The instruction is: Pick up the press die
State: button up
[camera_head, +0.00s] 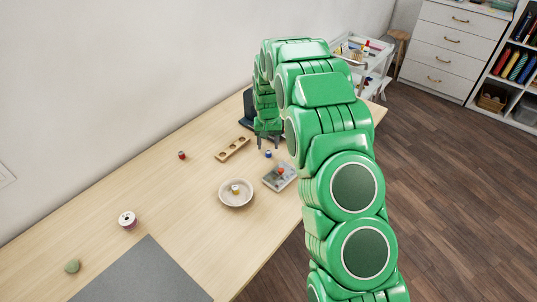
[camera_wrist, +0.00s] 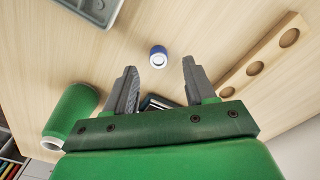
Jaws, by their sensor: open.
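My gripper (camera_head: 268,143) points down over the far part of the table; in the wrist view its two grey fingers (camera_wrist: 160,75) are apart. A dark, shiny metallic piece (camera_wrist: 156,101) shows low between the fingers, mostly hidden by the gripper's body; it may be the press die, but I cannot tell for sure. I cannot tell whether the fingers touch it. A small blue cylinder with a pale top (camera_wrist: 158,57) stands just beyond the fingertips; it also shows in the head view (camera_head: 268,154).
A wooden block with round holes (camera_wrist: 262,68) lies beside the gripper. A grey tray (camera_head: 272,184) and a round bowl (camera_head: 236,204) stand nearer. A green roll with a white end (camera_wrist: 72,112) is close by in the wrist view. A dark object (camera_head: 247,101) stands behind the gripper.

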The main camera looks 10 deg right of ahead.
aim_at(269, 152)
notch_tip(269, 152, down, 4)
jog(key=shift+d+r, duration=0.1)
jog(key=shift+r, duration=0.05)
grip_shut()
dwell(0.3)
